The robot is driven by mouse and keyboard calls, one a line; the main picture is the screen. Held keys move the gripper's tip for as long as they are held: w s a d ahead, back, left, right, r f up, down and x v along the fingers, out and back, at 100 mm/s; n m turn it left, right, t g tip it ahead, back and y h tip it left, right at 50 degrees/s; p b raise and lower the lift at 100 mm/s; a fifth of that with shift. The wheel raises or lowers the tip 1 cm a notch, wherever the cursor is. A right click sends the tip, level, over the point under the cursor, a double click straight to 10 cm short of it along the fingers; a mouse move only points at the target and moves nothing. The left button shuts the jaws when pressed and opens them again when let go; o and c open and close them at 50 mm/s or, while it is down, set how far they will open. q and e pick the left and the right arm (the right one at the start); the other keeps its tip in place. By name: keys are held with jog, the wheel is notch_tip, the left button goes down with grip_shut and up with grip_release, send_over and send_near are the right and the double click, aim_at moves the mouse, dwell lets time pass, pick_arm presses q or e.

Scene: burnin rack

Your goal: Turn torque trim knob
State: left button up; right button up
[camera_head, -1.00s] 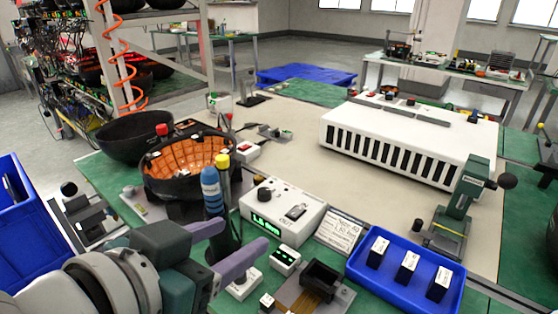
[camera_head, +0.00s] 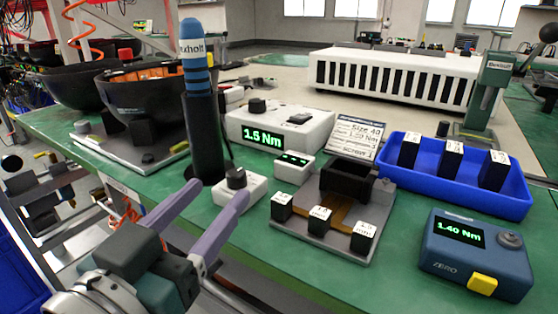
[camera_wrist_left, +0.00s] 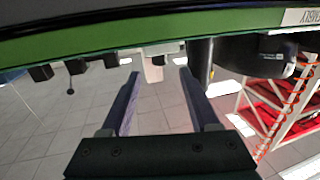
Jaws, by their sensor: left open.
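A small white box with a black knob (camera_head: 237,177) on top stands near the front edge of the green bench. My left gripper (camera_head: 220,191) is open and empty. Its two purple fingers point toward this box from the front, and in the head view their tips appear at either side of it. In the left wrist view a white piece (camera_wrist_left: 152,66) shows between the open fingertips; contact cannot be told. A white controller (camera_head: 280,125) behind reads 1.5 Nm and has its own black knob (camera_head: 257,105). No label naming the trim knob is legible. My right gripper is not in view.
A blue-handled screwdriver (camera_head: 192,50) stands upright in a black holder just left of the knob box. A fixture plate (camera_head: 290,214) with small blocks, a blue tray (camera_head: 510,205) and a blue meter (camera_head: 470,250) reading 1.40 Nm stand to the right. A size card (camera_head: 354,138) stands behind.

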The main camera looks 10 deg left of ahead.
aim_at(231, 178)
pick_arm(q)
jog(key=w, duration=0.4)
jog(key=w+b, duration=0.1)
jog(key=w, duration=0.1)
jog(key=shift+w+d, duration=0.4)
grip_shut()
